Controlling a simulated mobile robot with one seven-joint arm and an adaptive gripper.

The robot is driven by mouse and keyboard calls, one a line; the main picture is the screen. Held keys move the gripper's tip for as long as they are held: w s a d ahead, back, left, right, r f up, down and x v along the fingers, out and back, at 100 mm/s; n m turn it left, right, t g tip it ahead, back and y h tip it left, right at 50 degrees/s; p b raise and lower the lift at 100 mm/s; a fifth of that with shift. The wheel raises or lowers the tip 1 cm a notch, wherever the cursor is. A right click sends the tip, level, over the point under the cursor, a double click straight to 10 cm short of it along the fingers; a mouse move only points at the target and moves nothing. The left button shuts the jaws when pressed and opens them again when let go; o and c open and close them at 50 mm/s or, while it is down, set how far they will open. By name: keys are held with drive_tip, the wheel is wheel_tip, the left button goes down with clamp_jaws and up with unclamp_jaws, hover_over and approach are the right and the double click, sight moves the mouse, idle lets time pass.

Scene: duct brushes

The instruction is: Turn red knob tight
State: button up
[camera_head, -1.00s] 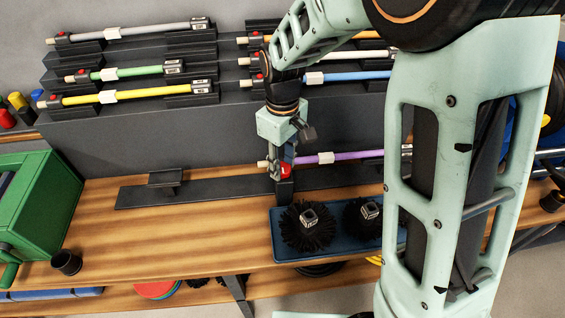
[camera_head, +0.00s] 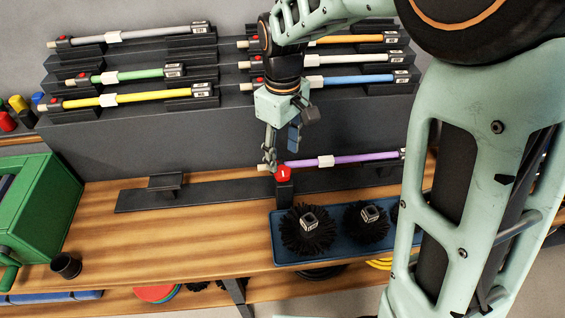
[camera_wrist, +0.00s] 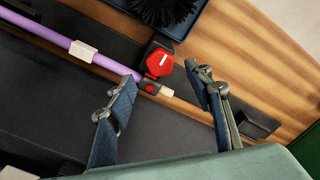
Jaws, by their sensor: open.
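The red knob (camera_head: 283,173) sits on a black clamp block at the left end of the purple rod (camera_head: 345,159), on the workbench. In the wrist view the red knob (camera_wrist: 159,62) is a red octagonal cap with a white mark, beyond the fingertips and roughly between the two fingers. My gripper (camera_head: 279,150) is open and empty, just above the knob in the head view. In the wrist view my gripper (camera_wrist: 161,90) has its fingers wide apart, with neither touching the knob. The purple rod (camera_wrist: 40,32) runs through the block, its pale tip showing on the right.
A blue tray (camera_head: 279,248) with black round brushes (camera_head: 307,232) stands in front of the knob. Several coloured rods in holders (camera_head: 130,96) fill the dark stepped rack behind. A green box (camera_head: 35,205) and a black cup (camera_head: 66,265) are at left. Bare wood lies between.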

sight(283, 171)
wheel_tip(283, 171, up, 6)
drive_tip(key=shift+r, duration=0.25)
idle(0.4)
